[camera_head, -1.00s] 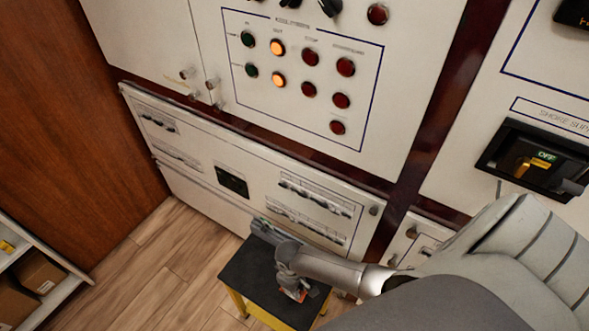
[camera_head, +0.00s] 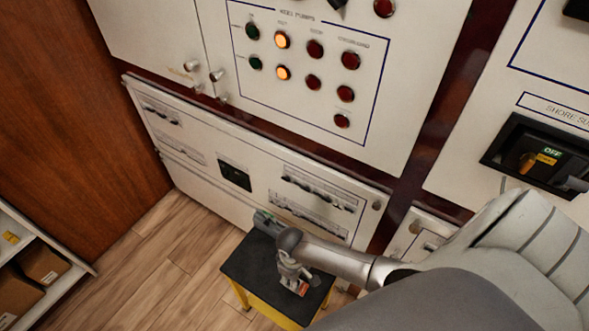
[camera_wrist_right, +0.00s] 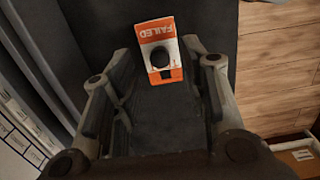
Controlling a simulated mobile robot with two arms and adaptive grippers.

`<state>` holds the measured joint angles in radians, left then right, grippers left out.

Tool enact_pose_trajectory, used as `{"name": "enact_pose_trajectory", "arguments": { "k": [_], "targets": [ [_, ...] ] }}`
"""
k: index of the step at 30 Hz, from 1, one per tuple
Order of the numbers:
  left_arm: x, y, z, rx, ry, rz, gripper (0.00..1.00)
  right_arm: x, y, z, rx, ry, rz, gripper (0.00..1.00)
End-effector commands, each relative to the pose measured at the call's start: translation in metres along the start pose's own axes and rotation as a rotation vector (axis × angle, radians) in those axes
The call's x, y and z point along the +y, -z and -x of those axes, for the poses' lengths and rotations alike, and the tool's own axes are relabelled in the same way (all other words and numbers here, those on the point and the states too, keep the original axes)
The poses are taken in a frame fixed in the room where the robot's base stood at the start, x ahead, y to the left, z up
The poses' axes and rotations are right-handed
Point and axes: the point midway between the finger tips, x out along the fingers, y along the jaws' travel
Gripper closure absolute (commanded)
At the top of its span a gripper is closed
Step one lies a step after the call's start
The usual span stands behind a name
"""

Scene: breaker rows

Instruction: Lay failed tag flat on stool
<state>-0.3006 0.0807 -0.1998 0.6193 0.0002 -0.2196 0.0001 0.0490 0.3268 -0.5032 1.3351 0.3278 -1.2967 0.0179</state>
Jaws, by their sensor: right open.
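The failed tag (camera_wrist_right: 152,35) is an orange and white card with "FAILED" on it and a dark round spot in its middle. In the right wrist view it rests on the dark stool top (camera_wrist_right: 205,20), just beyond and between my fingertips. It looks flat, but I cannot tell if all of it touches. My right gripper (camera_wrist_right: 157,62) is open, with a finger on each side. In the head view my right gripper (camera_head: 293,280) points down at the black-topped, yellow-legged stool (camera_head: 250,265), and the tag (camera_head: 300,288) shows partly beside it. My left gripper is not in view.
The white breaker cabinet (camera_head: 190,150) stands close behind the stool. A panel of lit and dark buttons (camera_head: 315,80) is above. A shelf with boxes (camera_head: 40,265) is at the lower left. Wooden floor (camera_head: 165,255) is clear left of the stool.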

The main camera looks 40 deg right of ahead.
Motion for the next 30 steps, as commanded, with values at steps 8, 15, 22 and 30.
{"name": "enact_pose_trajectory", "arguments": {
  "k": [8,15,22,30],
  "targets": [
    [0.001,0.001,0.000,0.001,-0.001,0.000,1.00,0.001,0.001,0.048,0.004,-0.001,0.001,0.59],
    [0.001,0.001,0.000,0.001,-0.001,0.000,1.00,0.000,0.001,0.079,0.003,0.000,0.000,0.59],
    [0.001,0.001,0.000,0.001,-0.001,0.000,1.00,0.000,0.000,0.088,0.000,0.000,0.000,0.59],
    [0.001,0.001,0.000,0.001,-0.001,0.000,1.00,0.000,0.000,0.088,0.000,0.000,0.000,0.59]
  ]
}}
